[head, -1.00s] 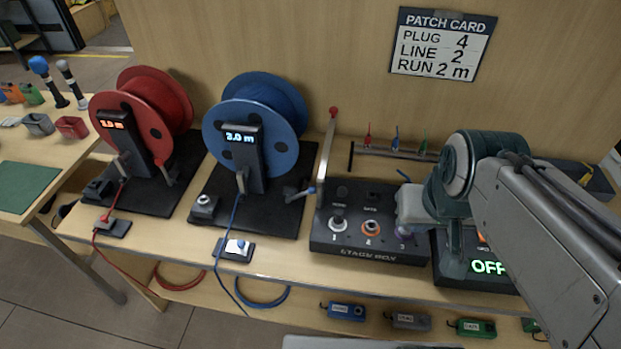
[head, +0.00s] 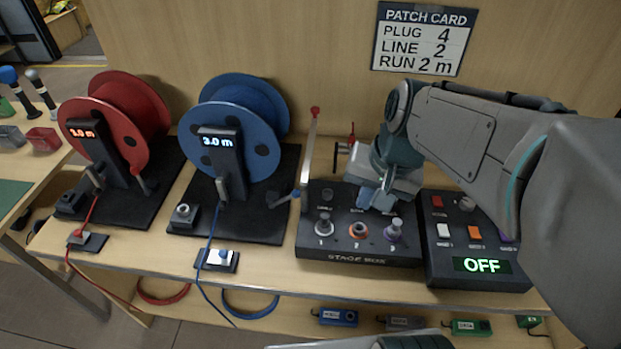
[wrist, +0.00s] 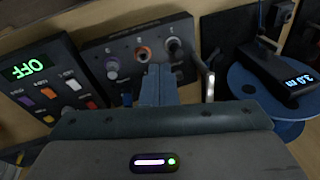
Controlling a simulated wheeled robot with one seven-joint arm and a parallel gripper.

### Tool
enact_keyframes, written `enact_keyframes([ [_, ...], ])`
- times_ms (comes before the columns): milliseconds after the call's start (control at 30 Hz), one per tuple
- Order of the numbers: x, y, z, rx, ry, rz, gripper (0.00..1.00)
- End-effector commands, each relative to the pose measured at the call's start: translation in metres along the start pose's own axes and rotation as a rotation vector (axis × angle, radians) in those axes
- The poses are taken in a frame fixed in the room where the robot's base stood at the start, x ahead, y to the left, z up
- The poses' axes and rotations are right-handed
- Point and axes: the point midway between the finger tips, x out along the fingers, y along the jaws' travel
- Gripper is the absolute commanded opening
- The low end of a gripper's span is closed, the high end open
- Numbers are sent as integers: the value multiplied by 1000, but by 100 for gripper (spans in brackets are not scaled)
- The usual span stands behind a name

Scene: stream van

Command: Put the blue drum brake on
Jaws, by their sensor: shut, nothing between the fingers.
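The blue drum (head: 235,130) stands on a black base at the centre left, with "3.0 m" on its display (head: 218,139). It also shows at the right edge of the wrist view (wrist: 262,95).
A tall metal lever with a red knob (head: 311,150) stands between the blue drum and my gripper. A red drum (head: 125,125) is at the left. A switch box (head: 478,245) reading "OFF" is at the right. A blue cable (head: 207,260) hangs over the bench edge.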

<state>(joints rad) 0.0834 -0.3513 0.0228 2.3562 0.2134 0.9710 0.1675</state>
Motion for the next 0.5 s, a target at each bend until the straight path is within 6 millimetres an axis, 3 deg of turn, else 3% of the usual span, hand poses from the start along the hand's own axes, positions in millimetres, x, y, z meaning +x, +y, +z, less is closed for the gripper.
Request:
enact_keyframes([
  [33,22,-2,-10,85,-47,-25,0],
  [500,148,-29,-116,881,-465,-295,0],
])
